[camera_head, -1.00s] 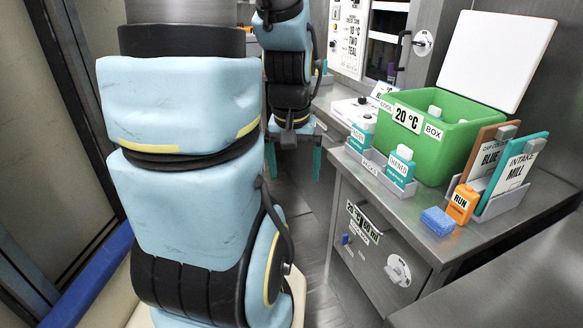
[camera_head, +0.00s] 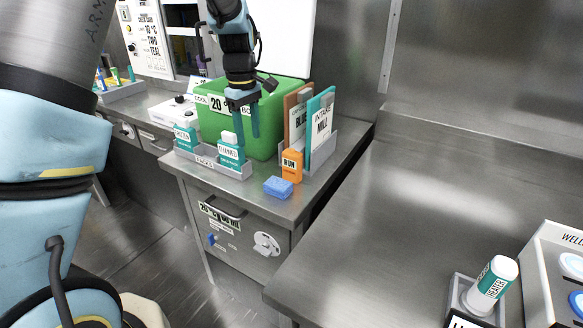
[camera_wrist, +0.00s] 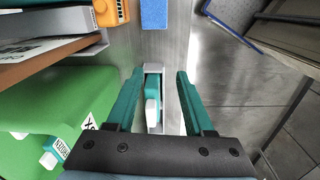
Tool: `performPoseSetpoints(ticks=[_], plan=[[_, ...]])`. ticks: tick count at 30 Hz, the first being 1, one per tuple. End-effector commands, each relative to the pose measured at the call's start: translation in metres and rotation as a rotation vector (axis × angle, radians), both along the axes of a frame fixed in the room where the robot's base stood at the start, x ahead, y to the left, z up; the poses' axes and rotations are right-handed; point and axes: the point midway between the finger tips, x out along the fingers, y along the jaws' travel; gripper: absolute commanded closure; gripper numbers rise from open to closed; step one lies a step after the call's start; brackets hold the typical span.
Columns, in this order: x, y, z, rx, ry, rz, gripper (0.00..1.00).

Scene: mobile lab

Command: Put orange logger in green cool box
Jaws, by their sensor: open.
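The orange logger (camera_head: 292,166), labelled RUN, stands upright at the bench's front edge, behind a blue sponge. It also shows at the top of the wrist view (camera_wrist: 112,12). The green cool box (camera_head: 268,135) stands behind, left of the logger, with its white lid (camera_head: 290,45) raised. My gripper (camera_head: 245,132) is open with teal fingers pointing down, in front of the cool box and left of the logger. In the wrist view, my open fingers (camera_wrist: 160,73) appear either side of a teal and white pack (camera_wrist: 153,95) below; I cannot tell any contact.
The blue sponge (camera_head: 278,187) lies before the logger. A grey rack (camera_head: 320,160) with brown and teal boards stands behind it. A rack (camera_head: 205,163) of teal packs fronts the cool box. The right metal counter (camera_head: 400,190) is mostly clear; a heater bottle (camera_head: 490,285) stands nearer.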

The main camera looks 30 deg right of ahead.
Motion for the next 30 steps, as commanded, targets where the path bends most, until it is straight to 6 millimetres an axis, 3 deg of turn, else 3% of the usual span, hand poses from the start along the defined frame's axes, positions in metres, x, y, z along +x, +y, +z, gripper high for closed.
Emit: performPoseSetpoints(ticks=[1,3,6,9,30], plan=[[-0.008,-0.034,-0.005,0.009,0.003,0.013,0.47],[-0.018,-0.068,-0.008,0.016,0.007,0.051,0.47],[-0.028,-0.096,-0.010,0.024,0.009,0.086,0.47],[-0.034,-0.109,-0.011,0.026,0.009,0.103,0.47],[-0.034,-0.110,-0.084,0.028,0.013,0.111,0.47]])
